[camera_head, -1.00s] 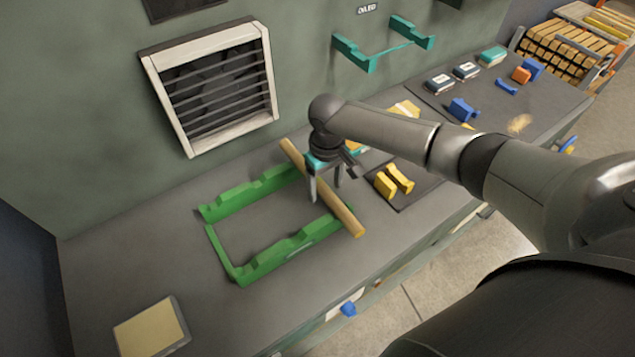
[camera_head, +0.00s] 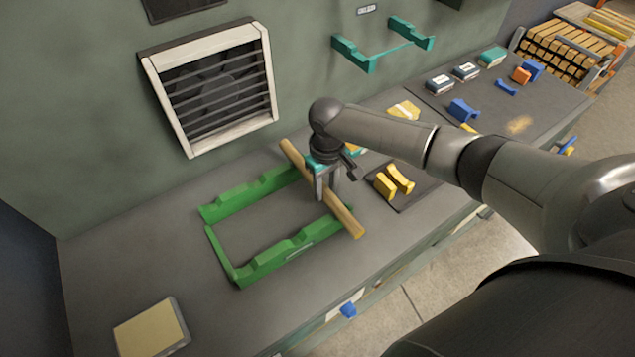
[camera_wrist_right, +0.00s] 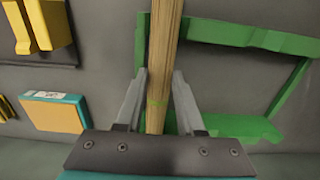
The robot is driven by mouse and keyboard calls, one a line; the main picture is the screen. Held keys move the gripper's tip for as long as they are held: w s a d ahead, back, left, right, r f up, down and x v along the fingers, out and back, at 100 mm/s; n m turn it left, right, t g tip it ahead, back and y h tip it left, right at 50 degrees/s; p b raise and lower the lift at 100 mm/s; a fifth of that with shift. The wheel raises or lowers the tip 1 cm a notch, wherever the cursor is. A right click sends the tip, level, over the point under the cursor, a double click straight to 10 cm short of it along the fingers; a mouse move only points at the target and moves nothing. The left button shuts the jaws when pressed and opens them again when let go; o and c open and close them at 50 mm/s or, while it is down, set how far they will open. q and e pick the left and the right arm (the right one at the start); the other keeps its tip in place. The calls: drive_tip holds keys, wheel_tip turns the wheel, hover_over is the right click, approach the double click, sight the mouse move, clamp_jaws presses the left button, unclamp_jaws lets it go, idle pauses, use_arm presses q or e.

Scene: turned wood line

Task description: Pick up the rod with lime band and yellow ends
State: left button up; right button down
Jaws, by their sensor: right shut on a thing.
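The wooden rod (camera_head: 345,217) lies across the right end of the green rack (camera_head: 270,262), spanning its two notched rails. In the right wrist view the rod (camera_wrist_right: 164,45) runs up the middle, with a faint lime band (camera_wrist_right: 157,103) between the fingers. Its near end looks yellowish in the head view; the far end's colour is hard to tell. My right gripper (camera_head: 325,193) reaches down over the rod's middle and is shut on it. In the right wrist view the gripper fingers (camera_wrist_right: 158,80) stand on either side of the rod. My left gripper is not in view.
Yellow blocks (camera_head: 386,185) sit on a dark mat just right of the rack. Blue and orange parts stand farther right. A tan-topped block (camera_head: 150,328) lies at the front left. A teal wall bracket (camera_head: 355,55) and a vent (camera_head: 215,85) are behind.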

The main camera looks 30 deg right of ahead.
sight(326, 190)
drive_tip(key=shift+r, duration=0.1)
idle(0.4)
drive_tip(key=shift+s+r, duration=0.1)
drive_tip(key=shift+r, duration=0.2)
wheel_tip(326, 190, up, 6)
drive_tip(key=shift+f+p, duration=0.2)
drive_tip(key=shift+p, duration=0.1)
drive_tip(key=shift+s+d+r, duration=0.15)
drive_tip(key=shift+s+r, duration=0.2)
drive_tip(key=shift+s, duration=0.25)
drive_tip(key=s+d, duration=0.2)
drive_tip(key=s, duration=1.6)
drive_tip(key=shift+s+d, duration=0.15)
drive_tip(key=shift+d, duration=0.05)
